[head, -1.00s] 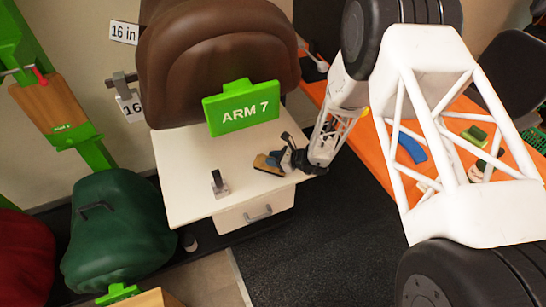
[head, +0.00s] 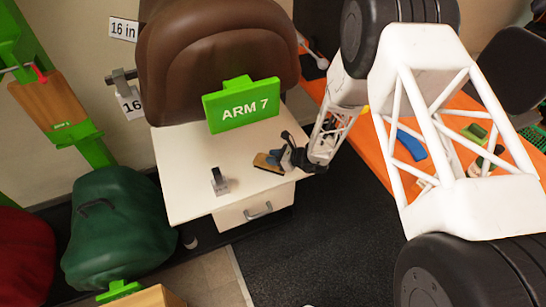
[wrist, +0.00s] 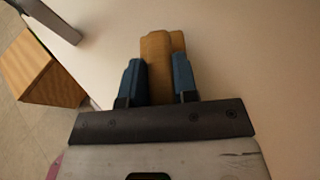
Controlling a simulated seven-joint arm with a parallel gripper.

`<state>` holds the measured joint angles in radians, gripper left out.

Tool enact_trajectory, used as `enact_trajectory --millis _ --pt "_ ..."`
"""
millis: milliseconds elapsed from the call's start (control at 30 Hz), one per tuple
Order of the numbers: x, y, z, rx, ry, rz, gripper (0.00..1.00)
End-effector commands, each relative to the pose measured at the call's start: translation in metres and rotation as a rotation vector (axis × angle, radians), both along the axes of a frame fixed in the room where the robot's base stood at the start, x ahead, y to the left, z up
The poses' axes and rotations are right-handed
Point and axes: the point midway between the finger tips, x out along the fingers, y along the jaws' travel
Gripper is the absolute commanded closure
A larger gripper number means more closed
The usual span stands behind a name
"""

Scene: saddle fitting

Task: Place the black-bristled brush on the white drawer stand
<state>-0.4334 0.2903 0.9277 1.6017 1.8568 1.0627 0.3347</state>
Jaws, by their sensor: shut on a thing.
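The brush (head: 265,162) has a tan wooden body with a dark edge in the head view. My gripper (head: 284,159) is shut on it, at the right side of the white drawer stand (head: 190,165). In the wrist view the two blue fingers (wrist: 158,82) press either side of the tan brush body (wrist: 160,52), with the pale stand top (wrist: 240,50) behind. The brush is over or on the stand top; I cannot tell whether it touches. The bristles are mostly hidden.
A grey metal bracket (head: 219,182) stands on the stand top, left of the brush. A brown saddle with a green "ARM 7" sign (head: 242,106) is at the back of the stand. An orange table (head: 372,150) with several items lies to the right. The stand's front left is clear.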

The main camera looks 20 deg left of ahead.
Motion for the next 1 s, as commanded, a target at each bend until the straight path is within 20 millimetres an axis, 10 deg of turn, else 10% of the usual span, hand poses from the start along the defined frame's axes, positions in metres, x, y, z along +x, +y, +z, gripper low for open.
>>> enact_trajectory --millis 367,400,600,1000 --pt "0.0000 0.0001 -0.0053 0.000 0.000 0.000 1.00" --pt "0.0001 0.0001 -0.0053 0.000 0.000 0.000 0.70" --pt "0.0001 0.0000 -0.0053 0.000 0.000 0.000 0.43" --pt "0.0002 -0.0034 -0.0039 0.000 0.000 0.000 0.43"
